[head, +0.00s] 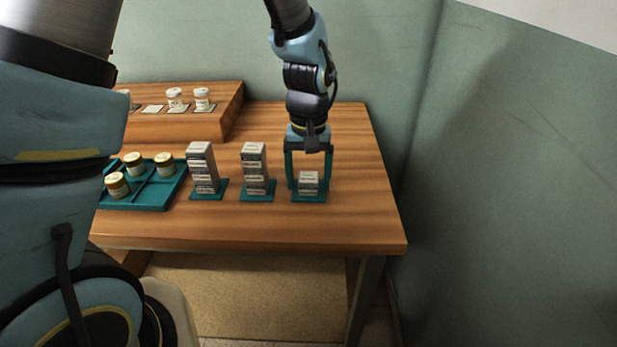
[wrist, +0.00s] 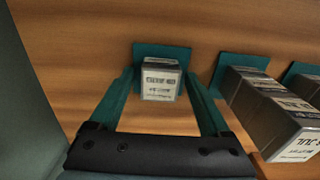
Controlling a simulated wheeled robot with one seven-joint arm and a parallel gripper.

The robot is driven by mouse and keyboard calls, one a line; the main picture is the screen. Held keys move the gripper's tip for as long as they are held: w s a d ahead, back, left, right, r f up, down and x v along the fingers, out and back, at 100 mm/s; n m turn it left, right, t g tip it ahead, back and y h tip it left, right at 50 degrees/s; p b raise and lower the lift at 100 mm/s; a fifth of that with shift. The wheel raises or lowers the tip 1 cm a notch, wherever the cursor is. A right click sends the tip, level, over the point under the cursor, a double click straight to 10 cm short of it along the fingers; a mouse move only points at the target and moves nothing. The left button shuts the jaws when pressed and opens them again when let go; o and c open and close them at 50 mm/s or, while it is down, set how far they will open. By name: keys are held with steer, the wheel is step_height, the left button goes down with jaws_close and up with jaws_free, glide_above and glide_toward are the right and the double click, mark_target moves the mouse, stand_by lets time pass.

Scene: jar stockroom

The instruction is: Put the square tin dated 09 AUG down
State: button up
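A small square grey tin with a pale label (head: 309,184) sits on the rightmost teal mat (head: 309,199). It also shows in the wrist view (wrist: 161,82), with its label facing the camera; the print is too blurred to read the date. My gripper (head: 308,180) is lowered over this mat. Its two teal fingers stand on either side of the tin, with a visible gap on both sides. The gripper is open and holds nothing. In the wrist view the mat (wrist: 162,52) shows behind the tin.
Two tall stacks of similar tins, the middle stack (head: 254,168) and the left stack (head: 201,167), stand on teal mats to the left. A teal tray (head: 150,199) holds several round jars. A raised wooden shelf (head: 225,122) bears white jars. The table's right end is clear.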

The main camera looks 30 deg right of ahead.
mark_target(309, 177)
steer(key=shift+r, duration=0.15)
step_height(309, 177, up, 12)
steer(key=b, duration=0.1)
stand_by(0.5)
stand_by(0.4)
